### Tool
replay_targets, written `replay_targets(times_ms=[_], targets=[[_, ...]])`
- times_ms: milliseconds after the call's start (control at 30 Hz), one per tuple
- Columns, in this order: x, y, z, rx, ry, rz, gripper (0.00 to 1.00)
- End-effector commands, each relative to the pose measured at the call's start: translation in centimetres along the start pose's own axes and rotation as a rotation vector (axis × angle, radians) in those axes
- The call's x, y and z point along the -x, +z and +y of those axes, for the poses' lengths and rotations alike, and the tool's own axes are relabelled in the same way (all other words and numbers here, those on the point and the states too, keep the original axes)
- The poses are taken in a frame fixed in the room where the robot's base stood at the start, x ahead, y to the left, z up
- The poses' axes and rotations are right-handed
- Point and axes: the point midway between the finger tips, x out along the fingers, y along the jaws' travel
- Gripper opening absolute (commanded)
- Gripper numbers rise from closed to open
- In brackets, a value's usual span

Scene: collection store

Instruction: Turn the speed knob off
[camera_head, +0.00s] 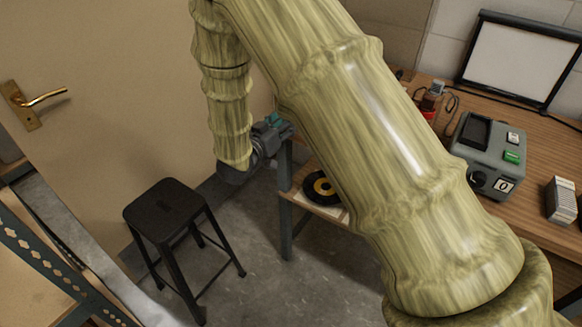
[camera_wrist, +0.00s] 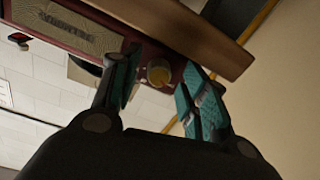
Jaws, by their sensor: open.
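In the wrist view, a round brass-coloured knob (camera_wrist: 158,72) sits on the front of a dark red case (camera_wrist: 135,38) with a woven grille. My gripper (camera_head: 278,124) is open, its teal fingers on either side of the knob in that view. I cannot tell whether they touch it. In the head view, my gripper is by the left end of the wooden bench, and the red case and knob are not visible there, where my arm covers much of the bench.
A grey device (camera_head: 485,150) with a dark knob and green button stands on the bench (camera_head: 527,205). A black record with a yellow label (camera_head: 322,187) is on the lower shelf. A black stool (camera_head: 170,205) stands left on the open floor, near metal shelving (camera_head: 60,262).

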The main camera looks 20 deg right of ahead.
Motion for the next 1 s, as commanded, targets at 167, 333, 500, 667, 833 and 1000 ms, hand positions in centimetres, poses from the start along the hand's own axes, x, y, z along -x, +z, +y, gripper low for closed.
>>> replay_targets(times_ms=[167,333,500,667,833,1000], targets=[[0.0,0.3,-0.1,-0.038,0.000,0.001,0.45],[-0.1,0.5,-0.1,-0.137,0.001,0.005,0.45],[0.0,0.5,-0.1,-0.243,0.000,0.008,0.45],[1.9,-0.2,-0.1,-0.260,-0.003,0.011,0.45],[4.3,-0.1,-0.1,-0.258,-0.002,0.011,0.45],[6.8,-0.1,-0.1,-0.259,-0.002,0.010,0.45]])
